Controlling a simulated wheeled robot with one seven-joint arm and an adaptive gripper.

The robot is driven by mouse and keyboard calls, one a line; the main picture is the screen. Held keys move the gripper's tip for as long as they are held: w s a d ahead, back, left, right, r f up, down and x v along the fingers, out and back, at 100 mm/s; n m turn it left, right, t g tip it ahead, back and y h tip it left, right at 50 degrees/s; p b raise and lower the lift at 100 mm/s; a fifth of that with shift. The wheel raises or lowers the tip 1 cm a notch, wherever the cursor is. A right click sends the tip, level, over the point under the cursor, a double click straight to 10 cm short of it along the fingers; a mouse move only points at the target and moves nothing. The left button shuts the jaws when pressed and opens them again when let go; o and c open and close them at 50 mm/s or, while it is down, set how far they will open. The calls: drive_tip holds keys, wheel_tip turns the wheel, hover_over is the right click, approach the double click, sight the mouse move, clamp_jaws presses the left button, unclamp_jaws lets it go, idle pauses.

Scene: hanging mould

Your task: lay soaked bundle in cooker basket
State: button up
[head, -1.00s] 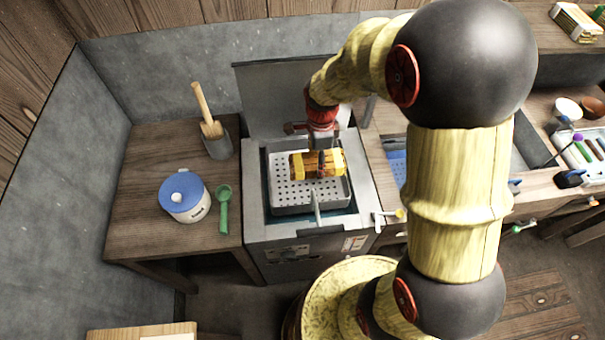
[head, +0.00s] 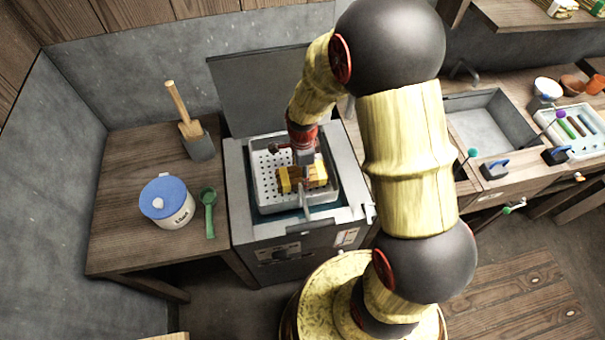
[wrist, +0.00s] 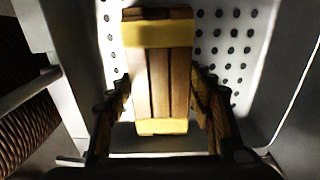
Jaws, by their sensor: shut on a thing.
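The bundle (head: 318,173) is a set of brown wooden strips with a yellow band near each end. It also shows in the wrist view (wrist: 160,80), lengthwise between my fingers. My gripper (head: 302,176) is shut on the bundle's sides, pointing down. The cooker basket (head: 264,162) is a pale, perforated tray set in the grey cooker (head: 237,190). The bundle is over the basket, inside its rim as seen from above; whether it touches the floor I cannot tell. The basket's perforated floor also shows in the wrist view (wrist: 225,45).
Left of the cooker, a wooden table (head: 125,225) holds a blue-lidded white jar (head: 170,205), a green spoon (head: 209,212) and a grey holder (head: 199,146) with a wooden tool. The cooker's raised lid (head: 270,90) stands behind. A sink (head: 490,125) is at right.

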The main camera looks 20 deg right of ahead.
drive_tip(key=o, duration=1.5)
drive_tip(key=shift+f, duration=0.1)
drive_tip(key=shift+o, duration=0.2)
drive_tip(key=s+a+r+n+t+p, duration=0.1)
drive_tip(key=s+r+n+p, duration=0.2)
drive_tip(key=r, duration=1)
drive_tip(key=s+r+n+t, duration=0.25)
drive_tip(key=r+n, duration=0.35)
drive_tip(key=r, duration=0.7)
drive_tip(key=s+a+r+n+t, duration=0.1)
drive_tip(key=s+r+n+t, duration=0.1)
drive_tip(key=s+r+n, duration=0.7)
drive_tip(key=shift+s+a+r+n, duration=0.15)
drive_tip(key=shift+s+a+n, duration=0.2)
drive_tip(key=shift+s+n, duration=0.85)
